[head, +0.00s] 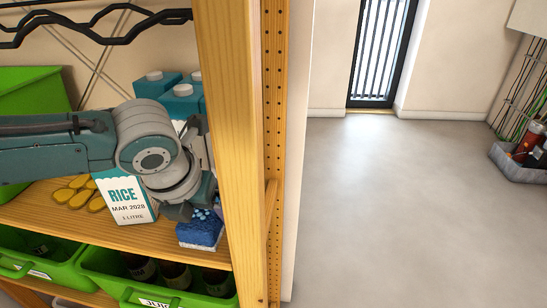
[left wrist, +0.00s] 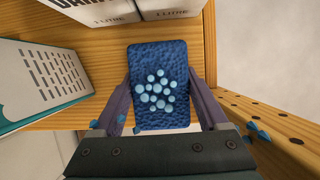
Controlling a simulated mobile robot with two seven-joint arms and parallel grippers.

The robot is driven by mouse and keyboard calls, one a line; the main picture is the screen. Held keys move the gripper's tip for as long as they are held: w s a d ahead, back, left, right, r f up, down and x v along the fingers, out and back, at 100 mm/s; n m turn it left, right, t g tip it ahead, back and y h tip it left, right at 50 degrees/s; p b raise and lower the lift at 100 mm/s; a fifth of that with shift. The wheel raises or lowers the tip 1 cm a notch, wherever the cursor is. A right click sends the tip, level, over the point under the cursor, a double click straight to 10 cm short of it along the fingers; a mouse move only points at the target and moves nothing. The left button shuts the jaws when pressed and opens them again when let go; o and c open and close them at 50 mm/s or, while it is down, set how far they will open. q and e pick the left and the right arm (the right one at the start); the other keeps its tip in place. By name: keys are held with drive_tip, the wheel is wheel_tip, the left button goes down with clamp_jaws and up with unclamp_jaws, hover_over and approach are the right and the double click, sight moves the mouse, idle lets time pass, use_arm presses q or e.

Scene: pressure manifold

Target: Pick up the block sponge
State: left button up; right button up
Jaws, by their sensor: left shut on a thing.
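The block sponge (head: 199,233) is dark blue with light blue foam dots on it. In the head view it is at the right end of the wooden shelf, beside the upright post. In the left wrist view the sponge (left wrist: 160,62) lies between the two fingers. My left gripper (head: 183,211) is shut on the sponge, seen from above in the wrist view (left wrist: 160,108). I cannot tell whether the sponge touches the shelf. My right gripper is not in view.
A rice carton (head: 125,200) stands left of the sponge, with yellow gloves (head: 75,193) farther left. The wooden post (head: 232,120) is close on the right. Green bins (head: 130,290) sit below. Open floor (head: 400,220) lies right.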

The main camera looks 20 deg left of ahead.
use_arm(q)
drive_tip(key=c, duration=0.3)
drive_tip(key=shift+c, duration=0.2)
drive_tip(key=shift+r, duration=0.1)
drive_tip(key=shift+s+r+p, duration=0.2)
drive_tip(key=shift+r+p, duration=0.1)
drive_tip(key=shift+r, duration=0.35)
wheel_tip(320, 180, up, 7)
drive_tip(key=shift+f+p, duration=0.15)
drive_tip(key=shift+p, duration=0.9)
drive_tip(key=s+d+p, duration=0.1)
drive_tip(key=s+d, duration=0.1)
drive_tip(key=s, duration=0.7)
drive_tip(key=s+d, duration=0.2)
drive_tip(key=s, duration=0.8)
drive_tip(key=shift+d+f+p, duration=0.35)
drive_tip(key=shift+f, duration=0.05)
